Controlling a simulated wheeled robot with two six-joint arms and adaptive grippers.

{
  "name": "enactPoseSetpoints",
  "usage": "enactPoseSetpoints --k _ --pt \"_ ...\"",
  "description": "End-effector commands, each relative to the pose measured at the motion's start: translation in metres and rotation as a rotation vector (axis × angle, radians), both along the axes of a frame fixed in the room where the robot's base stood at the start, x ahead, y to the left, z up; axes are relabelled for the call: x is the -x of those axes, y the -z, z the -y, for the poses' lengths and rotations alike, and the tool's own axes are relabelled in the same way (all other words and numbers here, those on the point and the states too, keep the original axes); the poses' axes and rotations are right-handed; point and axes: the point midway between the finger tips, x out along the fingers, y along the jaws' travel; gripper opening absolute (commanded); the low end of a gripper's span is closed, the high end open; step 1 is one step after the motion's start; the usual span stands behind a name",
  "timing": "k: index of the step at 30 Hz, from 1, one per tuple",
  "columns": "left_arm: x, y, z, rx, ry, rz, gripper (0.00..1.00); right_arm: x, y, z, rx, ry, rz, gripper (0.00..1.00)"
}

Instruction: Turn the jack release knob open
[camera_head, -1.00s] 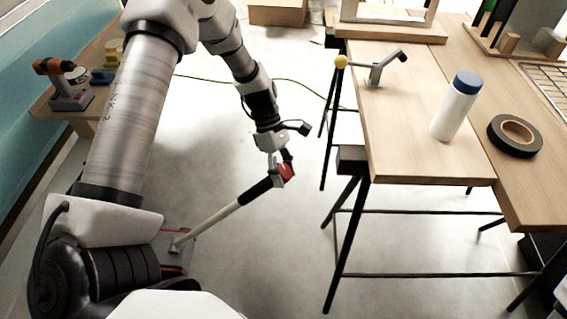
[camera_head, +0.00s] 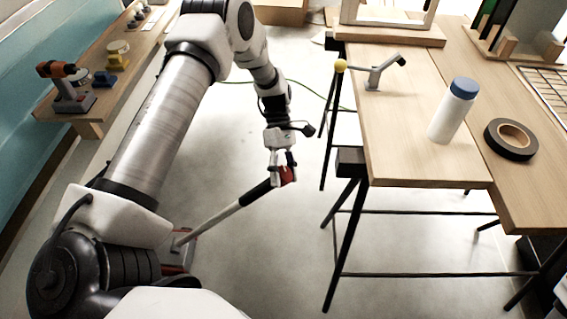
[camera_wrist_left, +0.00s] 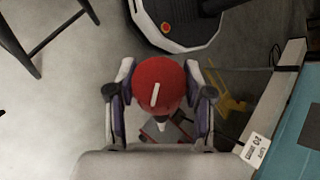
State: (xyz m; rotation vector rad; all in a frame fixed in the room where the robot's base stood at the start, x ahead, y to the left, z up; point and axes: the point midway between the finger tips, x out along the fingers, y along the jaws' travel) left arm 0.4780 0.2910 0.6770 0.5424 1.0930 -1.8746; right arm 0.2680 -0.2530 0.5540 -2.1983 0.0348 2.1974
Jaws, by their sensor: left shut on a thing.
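The red jack release knob (camera_head: 288,174) sits at the upper end of the jack handle (camera_head: 222,216), a pale bar with a black grip. The handle slopes up from the jack (camera_head: 181,256), which stands on the floor at lower left, partly behind my arm. My left gripper (camera_head: 283,167) is shut on the knob from above. In the left wrist view the round red knob (camera_wrist_left: 160,85) is between the two fingers, and its white mark runs nearly upright, leaning slightly right at the top. My right gripper is not in view.
A workbench (camera_head: 420,165) on black trestle legs stands to the right, with a white bottle (camera_head: 450,115), a black tape roll (camera_head: 511,139) and a grey crank-like tool (camera_head: 378,74). An orange drill (camera_head: 70,88) is on a shelf at left. The floor between is clear.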

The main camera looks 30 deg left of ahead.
Motion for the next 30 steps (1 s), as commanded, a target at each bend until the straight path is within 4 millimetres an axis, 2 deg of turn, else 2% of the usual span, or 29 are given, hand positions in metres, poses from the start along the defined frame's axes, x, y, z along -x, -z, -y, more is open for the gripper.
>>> enactPoseSetpoints --k 2,3,5,17,20,30 --pt "0.001 0.002 0.0 -0.001 0.001 -0.002 0.16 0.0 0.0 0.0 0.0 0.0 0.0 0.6" --pt "0.001 0.002 0.0 -0.001 0.001 -0.002 0.58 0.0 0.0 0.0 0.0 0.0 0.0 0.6" --pt "0.001 0.001 0.0 -0.001 0.001 -0.002 0.77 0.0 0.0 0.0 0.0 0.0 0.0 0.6" --pt "-0.004 -0.004 -0.003 -0.001 -0.001 0.003 0.77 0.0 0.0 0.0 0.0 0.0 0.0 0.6" --pt "-0.013 -0.016 -0.01 -0.001 -0.001 0.005 0.77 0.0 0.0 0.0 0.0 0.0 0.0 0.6" --pt "-0.055 -0.073 -0.049 -0.002 -0.001 0.003 0.77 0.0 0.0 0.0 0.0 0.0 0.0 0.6"
